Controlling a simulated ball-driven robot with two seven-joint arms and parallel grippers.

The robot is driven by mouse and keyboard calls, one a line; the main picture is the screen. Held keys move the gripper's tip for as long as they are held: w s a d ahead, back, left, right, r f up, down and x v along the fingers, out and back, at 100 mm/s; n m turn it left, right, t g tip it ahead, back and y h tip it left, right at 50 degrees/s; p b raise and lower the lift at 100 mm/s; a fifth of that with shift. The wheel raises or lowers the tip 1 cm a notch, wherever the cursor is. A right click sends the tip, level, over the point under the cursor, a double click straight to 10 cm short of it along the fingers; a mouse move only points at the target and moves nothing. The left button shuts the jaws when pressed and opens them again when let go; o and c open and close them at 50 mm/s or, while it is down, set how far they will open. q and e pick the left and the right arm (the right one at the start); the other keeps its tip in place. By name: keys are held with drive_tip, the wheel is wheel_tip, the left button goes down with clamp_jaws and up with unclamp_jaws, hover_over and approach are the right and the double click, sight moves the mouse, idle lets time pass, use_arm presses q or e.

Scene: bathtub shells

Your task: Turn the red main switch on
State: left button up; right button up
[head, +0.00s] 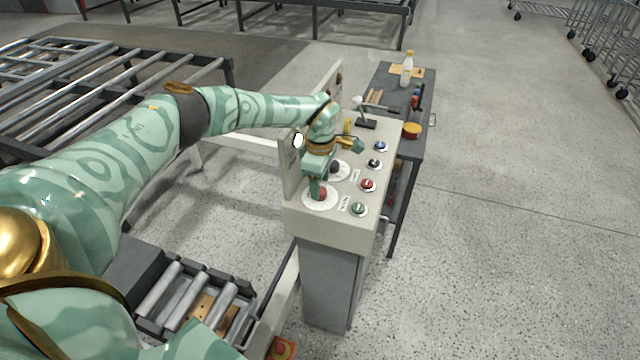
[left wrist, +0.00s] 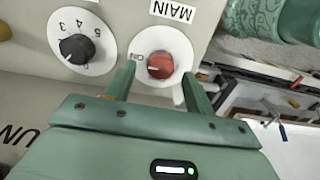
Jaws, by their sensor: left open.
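The red main switch (head: 321,193) is a round knob on a white disc at the near left corner of the control panel (head: 340,235). In the left wrist view the red knob (left wrist: 160,66) sits on its white disc beside the word MAIN. My left gripper (head: 318,184) is over the switch from above. Its open fingers (left wrist: 159,73) stand on either side of the knob, with a gap showing at each side. My right gripper is not in view.
A black numbered dial (left wrist: 76,48) is beside the switch. Red (head: 367,185), green (head: 359,209) and blue (head: 381,146) buttons and a black lever (head: 365,123) share the panel. A dark bench (head: 385,92) with a bottle (head: 407,69) stands behind. Open floor lies to the right.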

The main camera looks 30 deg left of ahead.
use_arm(q)
wheel_tip(320, 180, up, 15)
drive_tip(key=p, duration=0.2)
drive_tip(key=shift+f, duration=0.15)
